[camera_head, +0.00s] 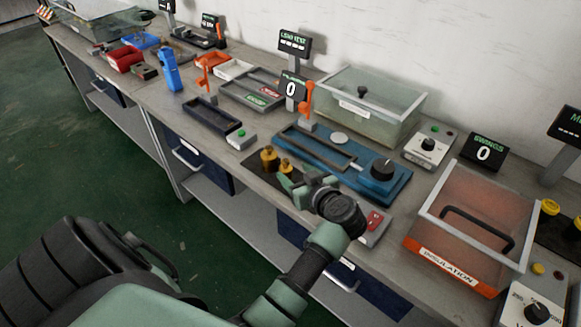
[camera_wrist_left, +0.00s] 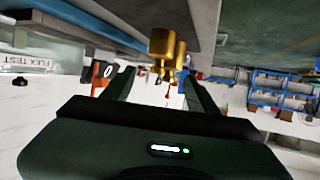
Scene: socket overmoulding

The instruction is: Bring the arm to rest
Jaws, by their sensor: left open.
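My left gripper (camera_head: 297,187) is over the front part of the long workbench (camera_head: 350,175), its arm reaching in from below. In the left wrist view the left gripper (camera_wrist_left: 159,82) has its fingers spread apart, with nothing seen held between them. Two brass pieces (camera_head: 269,158) stand on a dark plate just beyond the fingers in the head view. A brass piece (camera_wrist_left: 164,47) also shows beyond the fingertips in the wrist view, which is turned upside down. I cannot tell exactly how close the fingers are to it. My right gripper is not in view.
A blue fixture (camera_head: 385,190) with a black knob is close beyond the gripper. A clear-lidded box (camera_head: 372,110) is behind it, and an orange insulation box (camera_head: 460,228) is to the right. Drawers (camera_head: 205,168) sit under the bench. The green floor (camera_head: 75,150) in front is clear.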

